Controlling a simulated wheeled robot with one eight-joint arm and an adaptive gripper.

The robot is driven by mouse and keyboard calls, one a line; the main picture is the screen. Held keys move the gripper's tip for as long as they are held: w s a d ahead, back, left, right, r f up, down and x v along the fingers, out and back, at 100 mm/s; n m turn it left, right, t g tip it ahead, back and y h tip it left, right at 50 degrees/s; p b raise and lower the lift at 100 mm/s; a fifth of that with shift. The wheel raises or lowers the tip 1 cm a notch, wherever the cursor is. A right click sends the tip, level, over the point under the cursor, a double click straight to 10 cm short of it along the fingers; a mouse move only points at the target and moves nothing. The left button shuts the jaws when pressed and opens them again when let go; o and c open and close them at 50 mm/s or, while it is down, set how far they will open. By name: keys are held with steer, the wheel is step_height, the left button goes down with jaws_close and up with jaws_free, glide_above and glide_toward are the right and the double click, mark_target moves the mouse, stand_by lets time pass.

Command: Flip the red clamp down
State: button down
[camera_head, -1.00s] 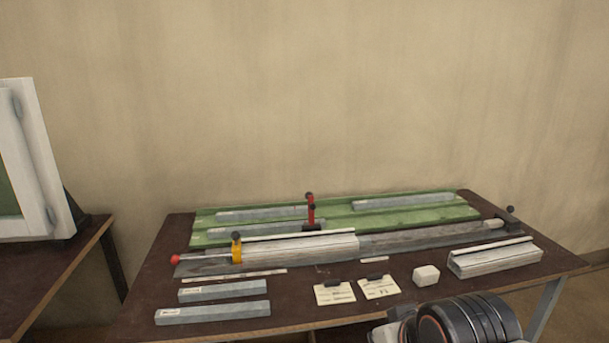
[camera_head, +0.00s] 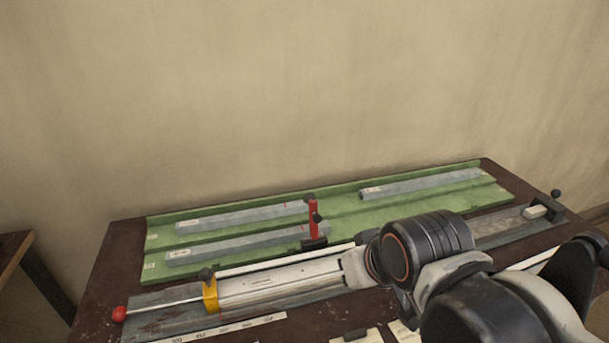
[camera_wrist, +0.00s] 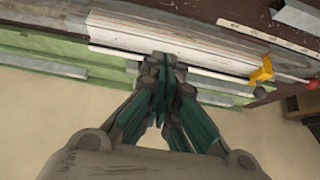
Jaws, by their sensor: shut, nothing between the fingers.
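The red clamp (camera_head: 314,222) stands upright behind the rail in the head view. It has a red lever, black knobs and a dark base. My gripper shows in the wrist view (camera_wrist: 167,62), its fingers closed together with nothing between them. The fingertips overlap the pale profile (camera_wrist: 150,38) there. I cannot make out the red clamp in the wrist view; the fingers may hide it. In the head view my arm lies to the right of the clamp, and my fingers cannot be made out. The pale profile (camera_head: 275,284) lies along the rail in front of the clamp.
A yellow block (camera_head: 210,295) sits at the profile's left end, with a rod to a red ball (camera_head: 119,314). A green tray (camera_head: 350,218) behind holds several grey bars. A black-knobbed end stop (camera_head: 545,207) stands at the right. A wall closes the back.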

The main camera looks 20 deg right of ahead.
steer(key=shift+s, duration=0.1)
steer(key=shift+r, duration=0.1)
steer(key=w+r+m+g+p, duration=0.1)
steer(key=w+r+p, duration=0.5)
steer(key=w, duration=0.2)
steer(key=w+r+m+g+p, duration=0.1)
steer(key=w+r+g+p, duration=0.1)
steer(key=w+r+p, duration=0.55)
steer(key=w+f+g+p, duration=0.1)
steer(key=w+f+p, duration=0.1)
steer(key=w, duration=0.6)
steer(key=w+d+f+m+g+h+p, duration=0.1)
steer(key=w+f+g+p, duration=0.1)
steer(key=w+p, duration=0.3)
steer(key=w+f, duration=0.1)
steer(key=w, duration=0.3)
steer(key=shift+d+m, duration=0.3)
steer(key=shift+f, duration=0.15)
